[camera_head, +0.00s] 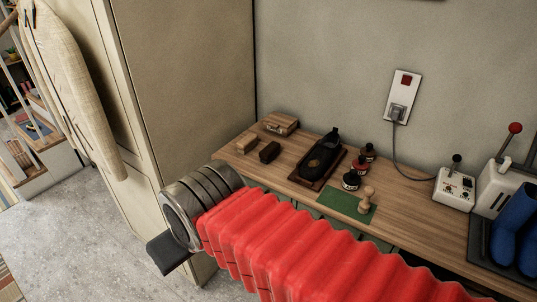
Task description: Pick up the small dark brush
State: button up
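A small dark brush (270,152) lies on the wooden bench (415,208), near its left end. A lighter wooden brush or block (247,142) lies just left of it, apart from it. My arm, with a red bellows sleeve and a metal end, crosses the view in front of the bench. A dark part of my gripper (168,254) shows beyond the metal end, over the floor, left of and below the brush in the picture. Its fingers are mostly hidden, so whether it is open or shut does not show.
A wooden box (280,123) stands behind the brush, and a dark tray (304,180) with a black shoe-like object to its right. Small bottles (351,181) and a stamp (366,200) stand farther right. A tall cabinet (185,80) borders the bench's left end.

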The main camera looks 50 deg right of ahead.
aim_at(270, 152)
jog(key=z, duration=0.05)
jog(key=i, duration=1)
jog(key=u, duration=0.05)
